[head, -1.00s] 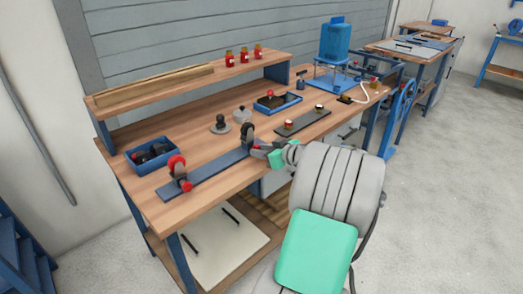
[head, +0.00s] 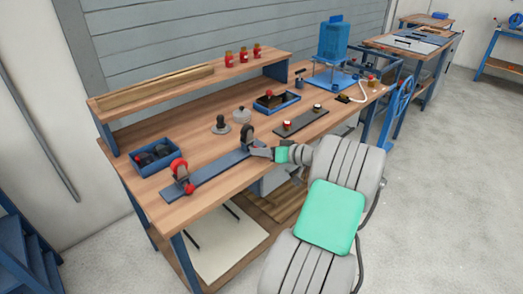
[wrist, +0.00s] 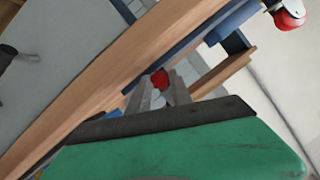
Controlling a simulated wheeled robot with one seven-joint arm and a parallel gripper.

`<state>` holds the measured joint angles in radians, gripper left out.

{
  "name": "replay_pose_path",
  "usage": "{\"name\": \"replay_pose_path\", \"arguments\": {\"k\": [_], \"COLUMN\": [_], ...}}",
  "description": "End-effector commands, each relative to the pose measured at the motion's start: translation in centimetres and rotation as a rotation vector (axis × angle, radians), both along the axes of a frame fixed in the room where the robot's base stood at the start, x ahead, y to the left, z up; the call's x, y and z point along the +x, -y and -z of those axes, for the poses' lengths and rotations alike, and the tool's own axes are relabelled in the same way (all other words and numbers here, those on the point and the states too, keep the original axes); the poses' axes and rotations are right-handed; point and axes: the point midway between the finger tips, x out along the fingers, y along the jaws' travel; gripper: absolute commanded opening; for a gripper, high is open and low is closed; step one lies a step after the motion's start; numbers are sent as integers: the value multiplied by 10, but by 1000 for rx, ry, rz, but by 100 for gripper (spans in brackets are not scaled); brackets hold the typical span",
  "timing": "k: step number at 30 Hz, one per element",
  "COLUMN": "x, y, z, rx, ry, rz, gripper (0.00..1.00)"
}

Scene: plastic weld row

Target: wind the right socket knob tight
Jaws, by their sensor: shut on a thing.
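A flat blue bar (head: 215,177) lies along the front of the workbench and carries two upright ring-shaped sockets. The right socket (head: 247,136) is a dark ring on the right end of the bar. Its red knob shows between my fingers in the wrist view (wrist: 159,80). In the head view my gripper (head: 260,151) reaches in from the right and mostly hides this knob. My gripper is shut on the knob. The left socket (head: 179,165) has a red top, and its red knob (head: 190,188) stands free at the front.
A blue bin (head: 154,157) with dark parts sits left on the workbench (head: 223,202). Behind the bar stand a dark knobbed piece (head: 221,125) and a grey lidded piece (head: 242,115). A dark plate (head: 300,123) with two small pieces lies to the right.

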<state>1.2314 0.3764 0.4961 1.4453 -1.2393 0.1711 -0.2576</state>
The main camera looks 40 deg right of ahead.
Motion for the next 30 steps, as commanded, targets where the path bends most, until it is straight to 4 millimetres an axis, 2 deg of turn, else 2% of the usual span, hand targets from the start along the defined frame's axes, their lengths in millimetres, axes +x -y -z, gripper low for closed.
{"name": "replay_pose_path", "arguments": {"k": [10, 11, 18, 26, 30], "x": [0, 0, 0, -1, -17], "y": [1, 1, 0, 1, 5], "z": [0, 0, 0, -1, -7], "rx": [3, 2, 2, 2, 1], "ry": [0, 0, 0, 0, 1], "rz": [1, 2, 1, 1, 5], "gripper": [0, 27, 47, 48, 48]}}
